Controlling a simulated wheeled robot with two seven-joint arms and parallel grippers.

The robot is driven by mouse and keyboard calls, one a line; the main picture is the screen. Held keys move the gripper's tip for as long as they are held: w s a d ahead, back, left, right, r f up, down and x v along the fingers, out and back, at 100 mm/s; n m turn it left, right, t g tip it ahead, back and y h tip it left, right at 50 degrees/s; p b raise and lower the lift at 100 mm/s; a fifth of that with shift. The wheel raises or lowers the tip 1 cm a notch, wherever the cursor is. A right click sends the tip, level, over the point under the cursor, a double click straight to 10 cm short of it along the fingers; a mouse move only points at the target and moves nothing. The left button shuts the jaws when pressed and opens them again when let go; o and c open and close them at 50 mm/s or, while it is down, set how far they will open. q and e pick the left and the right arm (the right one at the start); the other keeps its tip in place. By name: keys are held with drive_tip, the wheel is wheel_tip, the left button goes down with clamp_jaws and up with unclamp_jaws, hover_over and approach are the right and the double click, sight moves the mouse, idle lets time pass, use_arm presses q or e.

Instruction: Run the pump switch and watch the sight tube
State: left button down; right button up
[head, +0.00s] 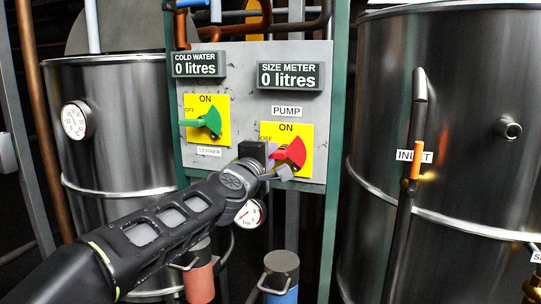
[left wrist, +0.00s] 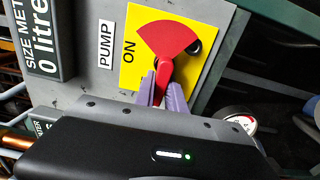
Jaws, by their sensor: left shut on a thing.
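The red pump switch (head: 293,152) sits on a yellow plate marked ON, below the PUMP label, with its OFF mark partly hidden. Its fan lies right of the pivot and its lever points left, toward the OFF side. My left gripper (head: 272,160) is at the lever. In the left wrist view its two purple-grey fingers (left wrist: 163,85) are shut on the lever of the red switch (left wrist: 166,45). The size meter (head: 291,76) reads 0 litres. I cannot tell which part is the sight tube. My right gripper is not in view.
A green stirrer switch (head: 207,121) sits close to the left, its lever toward OFF. The cold water display (head: 198,66) reads 0 litres. Steel tanks (head: 115,140) stand either side, the right one (head: 465,130) behind an inlet pipe (head: 400,210). Blue-based (head: 281,275) and red-based cylinders stand below.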

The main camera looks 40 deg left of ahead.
use_arm(q)
drive_tip(key=shift+f, duration=0.1)
drive_tip(key=c, duration=1.4)
unclamp_jaws()
drive_tip(key=shift+p+v, duration=0.4)
drive_tip(key=shift+v, duration=3.5)
